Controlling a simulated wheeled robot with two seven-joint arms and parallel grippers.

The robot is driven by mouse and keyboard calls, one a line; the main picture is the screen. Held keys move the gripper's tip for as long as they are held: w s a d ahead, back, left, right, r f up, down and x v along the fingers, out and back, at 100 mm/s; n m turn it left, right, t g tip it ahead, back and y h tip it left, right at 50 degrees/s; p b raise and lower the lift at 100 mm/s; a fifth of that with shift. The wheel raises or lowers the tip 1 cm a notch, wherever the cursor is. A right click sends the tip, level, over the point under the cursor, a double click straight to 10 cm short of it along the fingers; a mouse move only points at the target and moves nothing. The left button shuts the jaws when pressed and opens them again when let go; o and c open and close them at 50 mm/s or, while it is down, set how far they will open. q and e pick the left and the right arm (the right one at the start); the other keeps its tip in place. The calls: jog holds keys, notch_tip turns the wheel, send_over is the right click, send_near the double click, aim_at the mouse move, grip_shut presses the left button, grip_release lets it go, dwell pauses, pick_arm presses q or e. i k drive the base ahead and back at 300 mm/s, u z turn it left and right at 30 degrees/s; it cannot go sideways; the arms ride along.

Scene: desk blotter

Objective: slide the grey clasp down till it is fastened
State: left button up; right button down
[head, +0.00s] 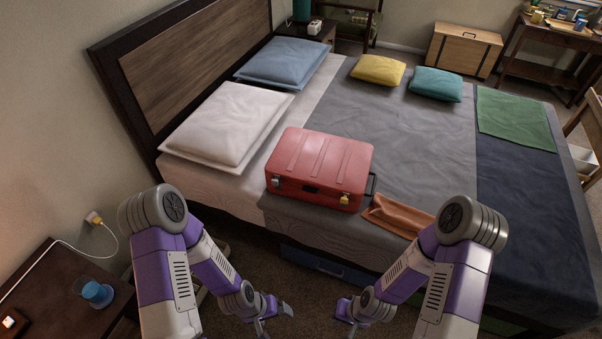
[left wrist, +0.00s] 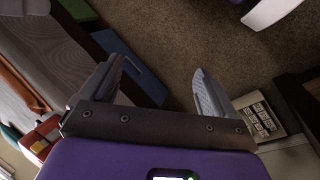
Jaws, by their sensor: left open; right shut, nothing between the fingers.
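A red suitcase (head: 318,165) lies shut-looking on the near edge of the bed. The small grey clasp (head: 276,181) is at the left end of its front side; it is too small to tell its exact position. A yellow clasp (head: 344,199) is at the right end of that side. My left gripper (head: 275,318) is low beside the bed, well below and apart from the suitcase. Its two fingers stand apart and empty in the left wrist view (left wrist: 160,88), where part of the red suitcase (left wrist: 40,135) shows at the left. My right gripper (head: 350,322) is shut and empty, also low by the bed.
An orange-brown cloth (head: 398,215) lies right of the suitcase on the bed's edge. A white pillow (head: 227,125) lies behind it to the left. The grey blanket (head: 410,140) behind is clear.

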aim_at(277, 179)
jog(key=k, duration=1.25)
jog(key=u, duration=0.75)
jog(key=i, duration=1.35)
jog(key=z, duration=0.8)
jog(key=i, duration=0.5)
jog(key=z, duration=0.55)
